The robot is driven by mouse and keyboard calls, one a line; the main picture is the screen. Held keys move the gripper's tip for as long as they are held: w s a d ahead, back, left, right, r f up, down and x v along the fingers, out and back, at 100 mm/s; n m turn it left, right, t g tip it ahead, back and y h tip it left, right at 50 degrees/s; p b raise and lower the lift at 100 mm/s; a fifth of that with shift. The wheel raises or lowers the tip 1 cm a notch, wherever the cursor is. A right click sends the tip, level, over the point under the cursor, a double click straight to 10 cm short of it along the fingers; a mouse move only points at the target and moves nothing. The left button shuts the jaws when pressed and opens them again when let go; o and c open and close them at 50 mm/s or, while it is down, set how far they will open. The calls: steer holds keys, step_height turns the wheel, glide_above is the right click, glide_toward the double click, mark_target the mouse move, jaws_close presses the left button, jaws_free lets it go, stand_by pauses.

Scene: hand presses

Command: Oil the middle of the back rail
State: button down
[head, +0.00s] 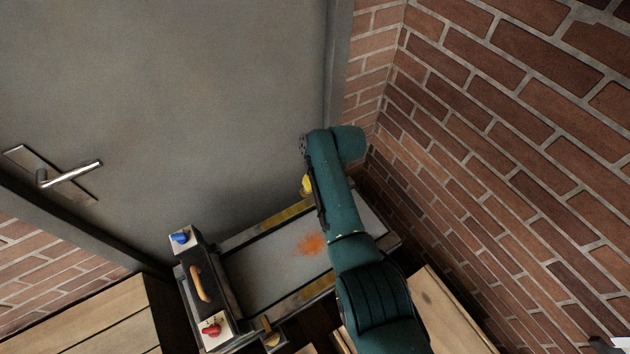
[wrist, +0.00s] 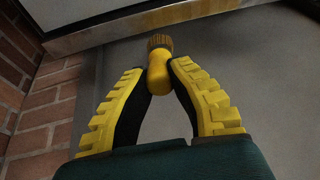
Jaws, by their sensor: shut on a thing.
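The back rail (head: 257,229) is the long yellowish strip along the press bed's door side. In the wrist view a brown-tinted metal strip (wrist: 120,27), apparently this rail, crosses the top. My gripper (wrist: 158,72) is shut on a yellow-handled brush (wrist: 158,80) with brown bristles. The bristles point at the strip and end close to its edge; I cannot tell if they touch. In the head view a yellow bit of my gripper or the brush (head: 306,184) shows above the right part of the back rail. My arm hides the rest.
The grey bed (head: 265,262) has an orange stain. The front rail (head: 300,300) lies on its near side. A control block (head: 200,285) with blue and red knobs and a handle stands at left. A brick wall (head: 510,150) is close on the right; a grey door (head: 180,110) stands behind.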

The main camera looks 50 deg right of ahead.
steer(key=shift+r+p, duration=0.6)
steer(key=shift+r, duration=0.35)
